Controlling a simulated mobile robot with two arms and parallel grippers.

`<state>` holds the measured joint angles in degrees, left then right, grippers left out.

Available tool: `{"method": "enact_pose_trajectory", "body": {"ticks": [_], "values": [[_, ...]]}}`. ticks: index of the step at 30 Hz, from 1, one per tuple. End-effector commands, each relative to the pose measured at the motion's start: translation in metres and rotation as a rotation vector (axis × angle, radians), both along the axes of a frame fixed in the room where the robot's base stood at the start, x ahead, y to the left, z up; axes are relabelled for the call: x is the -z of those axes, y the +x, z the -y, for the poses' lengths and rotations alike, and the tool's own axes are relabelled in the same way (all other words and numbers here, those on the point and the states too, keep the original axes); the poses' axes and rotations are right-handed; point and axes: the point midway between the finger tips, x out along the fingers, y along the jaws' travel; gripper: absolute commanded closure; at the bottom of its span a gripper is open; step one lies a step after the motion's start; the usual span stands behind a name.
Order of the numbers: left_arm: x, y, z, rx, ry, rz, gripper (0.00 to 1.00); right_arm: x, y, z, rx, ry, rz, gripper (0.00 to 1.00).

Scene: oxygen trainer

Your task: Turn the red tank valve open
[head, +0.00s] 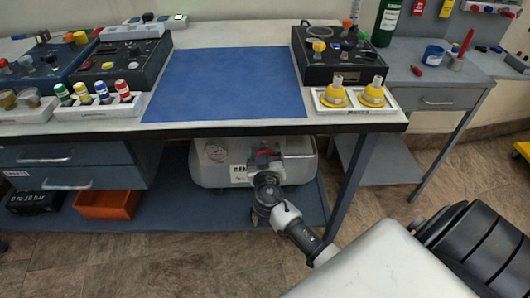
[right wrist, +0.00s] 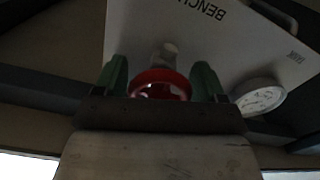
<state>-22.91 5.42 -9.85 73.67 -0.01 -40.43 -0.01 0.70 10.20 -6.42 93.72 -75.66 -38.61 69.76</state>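The red tank valve (right wrist: 160,84) is a round handwheel on a short stem at the front of the pale bench tank (head: 212,178), under the bench. My right gripper (head: 264,160) reaches it from the front. In the right wrist view the green fingers of my right gripper (right wrist: 161,80) stand on either side of the red wheel, with little or no gap visible. I cannot tell if they press on it. In the head view the gripper mostly hides the wheel. My left gripper is not in view.
A round gauge (right wrist: 258,97) sits on the tank beside the valve. The bench top (head: 220,122) overhangs the tank, and a bench leg (head: 350,185) stands to its right. An orange bin (head: 106,204) is on the lower shelf (head: 175,218) at left. A blue mat (head: 228,82) lies on top.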

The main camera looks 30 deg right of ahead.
Motion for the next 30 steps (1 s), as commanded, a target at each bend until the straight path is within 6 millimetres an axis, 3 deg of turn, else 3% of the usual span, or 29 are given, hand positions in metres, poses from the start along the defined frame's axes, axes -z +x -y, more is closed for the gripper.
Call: {"method": "enact_pose_trajectory", "body": {"ticks": [1,7,19,30], "values": [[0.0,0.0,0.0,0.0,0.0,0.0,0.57,0.0,0.0,0.0,0.0,0.0,0.0,0.37],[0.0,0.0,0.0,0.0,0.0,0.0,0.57,0.0,0.0,0.0,0.0,0.0,0.0,0.66],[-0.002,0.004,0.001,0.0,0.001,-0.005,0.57,0.001,0.0,0.0,0.0,-0.069,-0.042,0.66],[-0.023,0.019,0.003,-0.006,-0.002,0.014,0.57,0.001,0.0,0.0,-0.001,-0.327,-0.199,0.66]]}}
